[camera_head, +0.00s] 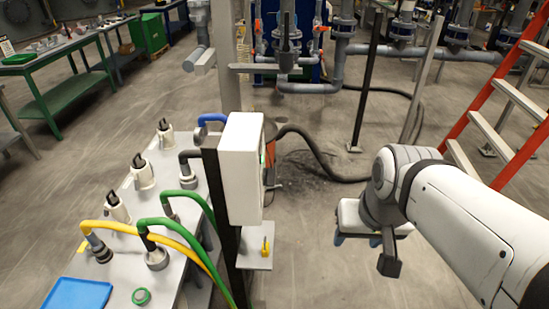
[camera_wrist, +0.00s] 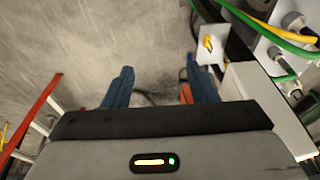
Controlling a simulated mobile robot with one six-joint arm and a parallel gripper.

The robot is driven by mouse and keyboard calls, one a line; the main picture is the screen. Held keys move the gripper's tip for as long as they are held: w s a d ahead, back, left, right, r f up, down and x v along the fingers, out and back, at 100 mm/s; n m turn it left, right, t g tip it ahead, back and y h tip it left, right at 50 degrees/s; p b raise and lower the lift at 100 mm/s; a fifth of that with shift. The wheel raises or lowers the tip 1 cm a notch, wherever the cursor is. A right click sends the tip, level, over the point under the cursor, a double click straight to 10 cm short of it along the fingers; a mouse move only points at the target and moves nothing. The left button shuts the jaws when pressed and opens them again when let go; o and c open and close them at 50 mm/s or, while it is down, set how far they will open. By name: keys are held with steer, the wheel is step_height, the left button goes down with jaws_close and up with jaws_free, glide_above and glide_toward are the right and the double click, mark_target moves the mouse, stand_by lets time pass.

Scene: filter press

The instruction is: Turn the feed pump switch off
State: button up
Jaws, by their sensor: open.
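No switch labelled as the feed pump switch can be read in either view. A white control box (camera_head: 241,165) on a dark post stands in the middle of the head view, its front turned mostly away to the right, so its controls are largely hidden. A yellow handle (camera_head: 265,246) stands on a small white plate (camera_head: 252,261) below the box; the handle also shows in the wrist view (camera_wrist: 208,43). My gripper (camera_head: 357,241) is to the right of the box and plate, apart from both. In the wrist view its blue fingers (camera_wrist: 160,86) are spread, with nothing between them.
A white table (camera_head: 190,268) with green, yellow and blue hoses, several fittings and a blue tray (camera_head: 77,294) lies left of the box. A black hose (camera_head: 322,160) runs along the floor behind. An orange ladder (camera_head: 505,75) stands at right. Floor around the gripper is clear.

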steer(key=o, duration=0.3)
steer(key=w+a+f+m+g+y+b, duration=0.1)
steer(key=w+a+f+y+b, duration=0.1)
steer(key=w+a+f+m+g+y+b, duration=0.1)
steer(key=w+a+f+g+y+b, duration=0.1)
steer(key=shift+w+a+f+m, duration=0.2)
steer(key=shift+w+f+m, duration=0.1)
steer(key=shift+f, duration=0.1)
steer(key=shift+o, duration=0.2)
steer(key=m+y+b, duration=0.6)
steer(key=y+b, duration=0.2)
steer(key=y, duration=0.5)
glide_toward(270, 177)
steer(key=w+a+f, duration=0.1)
steer(key=a+p, duration=0.1)
steer(key=a, duration=0.6)
steer(key=shift+a+f, duration=0.15)
steer(key=shift+a, duration=0.2)
steer(key=shift+m, duration=0.3)
